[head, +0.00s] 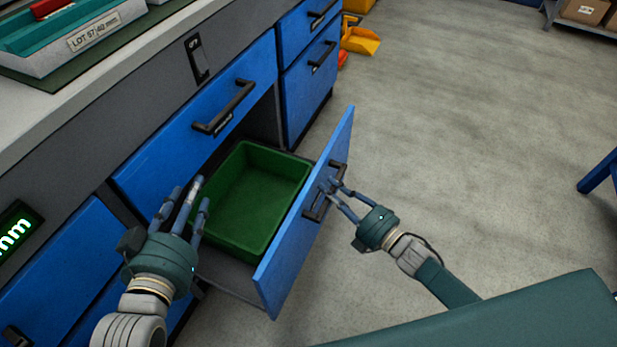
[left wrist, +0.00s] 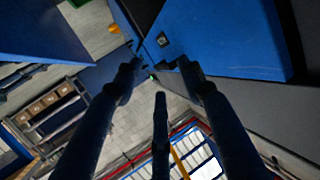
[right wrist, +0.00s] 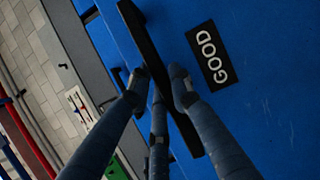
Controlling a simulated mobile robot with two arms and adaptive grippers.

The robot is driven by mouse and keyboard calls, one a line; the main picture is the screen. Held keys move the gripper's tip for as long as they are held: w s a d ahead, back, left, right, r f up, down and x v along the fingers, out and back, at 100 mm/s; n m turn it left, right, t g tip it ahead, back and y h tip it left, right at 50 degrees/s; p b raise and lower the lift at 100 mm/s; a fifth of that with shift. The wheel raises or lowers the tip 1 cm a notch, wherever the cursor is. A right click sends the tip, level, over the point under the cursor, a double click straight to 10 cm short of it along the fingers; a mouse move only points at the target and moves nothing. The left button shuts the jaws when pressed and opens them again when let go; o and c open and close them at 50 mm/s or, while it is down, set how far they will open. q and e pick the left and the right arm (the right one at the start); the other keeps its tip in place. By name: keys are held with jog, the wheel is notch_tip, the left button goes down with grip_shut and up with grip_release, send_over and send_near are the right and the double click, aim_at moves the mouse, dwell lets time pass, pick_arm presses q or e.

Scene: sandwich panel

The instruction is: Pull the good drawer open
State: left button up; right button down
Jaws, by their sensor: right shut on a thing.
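The good drawer (head: 292,262) is a blue-fronted lower drawer, standing well out from the cabinet in the head view. Its front bears a black "GOOD" label (right wrist: 212,55) in the right wrist view. An empty-looking green bin (head: 250,200) sits inside it. My right gripper (head: 332,190) is shut on the drawer's black handle (head: 316,212); the handle bar also crosses the right wrist view (right wrist: 148,48) between my fingers. My left gripper (head: 186,197) is open and empty, beside the bin's left side in the head view; its fingers stand apart in the left wrist view (left wrist: 160,80).
A closed blue drawer (head: 160,165) with a black handle is above the open one. More blue drawers (head: 305,75) stand further along. The worktop (head: 100,85) carries a teal-and-grey tray stand. Grey floor (head: 460,150) is clear in front; a blue leg (head: 600,172) stands at the right.

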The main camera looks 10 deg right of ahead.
pick_arm(q)
jog(key=s+a+f+g+y+p, duration=0.1)
jog(key=s+a+f+g, duration=0.1)
jog(key=f, duration=0.5)
jog(key=shift+s+g, duration=0.9)
jog(key=shift+s, duration=0.1)
pick_arm(e)
jog(key=s+d, duration=0.6)
jog(key=d, duration=0.3)
jog(key=shift+s+d, duration=0.2)
jog(key=shift+s, duration=0.15)
pick_arm(q)
jog(key=shift+f, duration=0.1)
pick_arm(e)
jog(key=c, duration=1.8)
grip_release()
jog(key=shift+s, duration=0.1)
jog(key=v, duration=1.2)
